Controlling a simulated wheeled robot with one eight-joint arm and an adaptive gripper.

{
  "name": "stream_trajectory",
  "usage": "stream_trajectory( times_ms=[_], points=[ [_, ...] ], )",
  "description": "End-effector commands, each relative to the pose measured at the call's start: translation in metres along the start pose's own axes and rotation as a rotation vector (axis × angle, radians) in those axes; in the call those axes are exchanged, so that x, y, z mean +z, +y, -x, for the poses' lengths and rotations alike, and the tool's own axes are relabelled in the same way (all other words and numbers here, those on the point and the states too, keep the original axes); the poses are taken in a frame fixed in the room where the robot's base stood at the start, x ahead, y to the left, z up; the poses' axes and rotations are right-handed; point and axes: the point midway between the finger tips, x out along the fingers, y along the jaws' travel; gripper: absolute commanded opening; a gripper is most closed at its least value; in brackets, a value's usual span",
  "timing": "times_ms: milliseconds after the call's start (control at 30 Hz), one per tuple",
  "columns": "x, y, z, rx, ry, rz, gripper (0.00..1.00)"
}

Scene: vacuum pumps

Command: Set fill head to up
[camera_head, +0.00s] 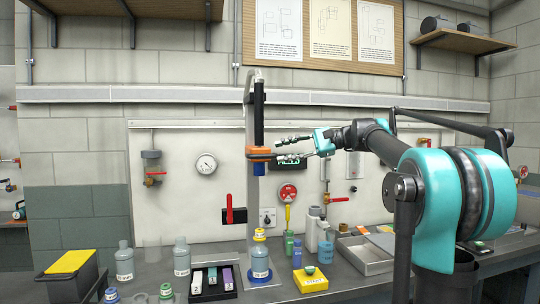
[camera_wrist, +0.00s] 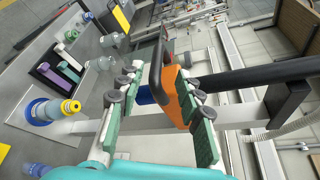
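The fill head is an orange block (camera_head: 259,153) on a black vertical column (camera_head: 259,110), well above the bench. It also shows in the wrist view as an orange body (camera_wrist: 178,95) with a dark handle (camera_wrist: 157,55). My gripper (camera_head: 280,150) is open, with its fingertips just right of the orange block. In the wrist view my gripper (camera_wrist: 158,82) has its two green fingers spread on either side of the handle and part of the orange body. Contact cannot be told.
A black tray with small boxes (camera_head: 212,282) and grey bottles (camera_head: 124,262) stand left of the column. A yellow block (camera_head: 311,281) and a metal tray (camera_head: 364,258) lie to the right. The wall panel (camera_head: 180,205) behind carries gauges and red-handled valves.

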Motion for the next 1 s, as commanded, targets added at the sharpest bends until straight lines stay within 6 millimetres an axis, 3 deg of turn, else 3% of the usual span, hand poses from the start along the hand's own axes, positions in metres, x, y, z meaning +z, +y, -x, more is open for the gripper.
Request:
stream_trajectory(
  times_ms=[100, 300, 767, 867, 967, 1000],
  points=[
    [-0.001, 0.000, 0.022, -0.002, 0.003, -0.001, 0.36],
    [-0.001, -0.001, 0.042, -0.001, 0.001, 0.000, 0.36],
    [-0.003, 0.006, 0.044, 0.009, 0.009, 0.004, 0.36],
    [-0.013, 0.032, 0.036, 0.050, 0.045, 0.020, 0.36],
    [-0.032, 0.082, 0.024, 0.130, 0.114, 0.056, 0.36],
    [-0.041, 0.107, 0.019, 0.171, 0.149, 0.075, 0.36]
  ],
)
